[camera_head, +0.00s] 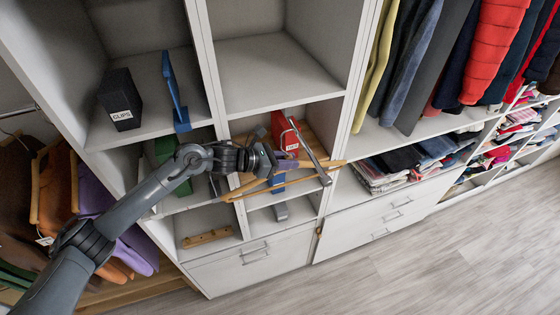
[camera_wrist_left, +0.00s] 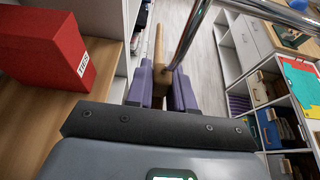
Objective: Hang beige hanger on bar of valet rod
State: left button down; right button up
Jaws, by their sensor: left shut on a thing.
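My left gripper (camera_head: 278,162) reaches in from the left to the middle cubby. In the left wrist view its purple-padded fingers (camera_wrist_left: 162,90) are shut on the beige hanger (camera_wrist_left: 158,60). The hanger (camera_head: 334,163) also shows in the head view, sticking out on both sides of the gripper in front of the shelves. The metal valet rod (camera_head: 310,152) slants out from the cubby beside the gripper. Its bar (camera_wrist_left: 187,38) is just right of the hanger in the left wrist view. I cannot tell whether hanger and bar touch. My right gripper is not in view.
A red box (camera_head: 286,131) labelled TIES stands on the wooden shelf close by, and left of the fingers in the wrist view (camera_wrist_left: 45,48). A black CLIPS box (camera_head: 120,98) and a blue object (camera_head: 176,92) stand in the upper left cubby. The floor (camera_head: 400,275) in front is clear.

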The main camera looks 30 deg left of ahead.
pick_arm(q)
jog(key=shift+w+d+r, duration=0.1)
jog(key=shift+w+d, duration=1.1)
jog(key=shift+w, duration=0.1)
jog(key=shift+w+d+f, duration=0.15)
jog(key=shift+d+f, duration=0.05)
jog(key=shift+f, duration=0.05)
jog(key=shift+f+b, duration=1.15)
jog(key=shift+b, duration=0.05)
jog(key=c, duration=0.9)
grip_release()
jog(key=shift+f, duration=0.1)
jog(key=shift+a, duration=0.15)
